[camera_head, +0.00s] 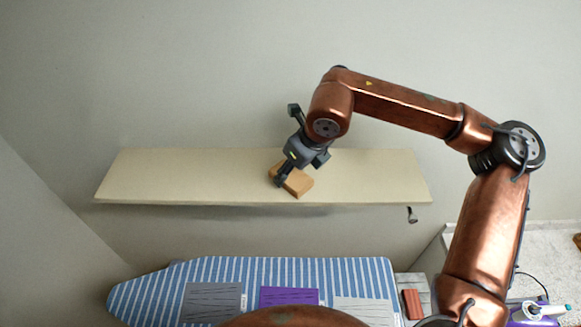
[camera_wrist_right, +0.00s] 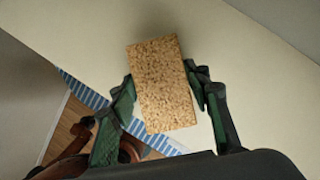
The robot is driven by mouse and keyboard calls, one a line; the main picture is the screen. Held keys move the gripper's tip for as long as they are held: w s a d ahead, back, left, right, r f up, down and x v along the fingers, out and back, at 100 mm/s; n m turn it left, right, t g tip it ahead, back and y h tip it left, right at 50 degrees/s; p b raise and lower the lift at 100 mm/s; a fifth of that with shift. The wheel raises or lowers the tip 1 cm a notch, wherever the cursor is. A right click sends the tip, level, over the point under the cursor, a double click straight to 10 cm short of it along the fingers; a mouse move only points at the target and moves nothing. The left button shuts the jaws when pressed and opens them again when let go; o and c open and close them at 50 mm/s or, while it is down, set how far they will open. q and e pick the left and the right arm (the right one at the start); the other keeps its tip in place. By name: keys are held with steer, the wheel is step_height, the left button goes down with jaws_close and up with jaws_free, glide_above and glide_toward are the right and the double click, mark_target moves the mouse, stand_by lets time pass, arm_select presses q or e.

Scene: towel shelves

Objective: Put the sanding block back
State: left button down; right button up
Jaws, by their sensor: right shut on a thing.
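The sanding block (camera_head: 298,183) is a tan, cork-like block at the middle of the cream wall shelf (camera_head: 180,178) in the head view. My right gripper (camera_head: 291,178) is at the block and shut on it. In the right wrist view the sanding block (camera_wrist_right: 162,85) sits between the two green-padded fingers of my right gripper (camera_wrist_right: 168,105). The shelf surface (camera_wrist_right: 240,60) lies behind it. I cannot tell whether the block touches the shelf or is just above it. My left gripper is not in view.
Below the shelf stands a blue-striped ironing board (camera_head: 340,275) with a grey towel (camera_head: 212,300), a purple towel (camera_head: 289,297) and a light towel (camera_head: 362,308). A reddish block (camera_head: 412,303) lies right of it. The shelf is bare on both sides of the gripper.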

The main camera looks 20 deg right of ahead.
steer(key=shift+w+f, duration=0.2)
steer(key=shift+w, duration=0.15)
steer(key=shift+s, duration=0.2)
steer(key=o, duration=0.6)
steer(key=shift+s+f+b, duration=0.1)
steer(key=shift+b, duration=0.25)
steer(key=o, duration=0.3)
steer(key=shift+w, duration=0.2)
steer(key=shift+o, duration=0.7)
steer(key=shift+s, duration=0.25)
steer(key=shift+w+r, duration=0.15)
steer(key=shift+r, duration=0.1)
steer(key=shift+d+r, duration=0.1)
steer(key=shift+r, duration=0.2)
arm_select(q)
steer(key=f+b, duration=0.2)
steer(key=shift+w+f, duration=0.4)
arm_select(e)
steer(key=v, duration=1.1)
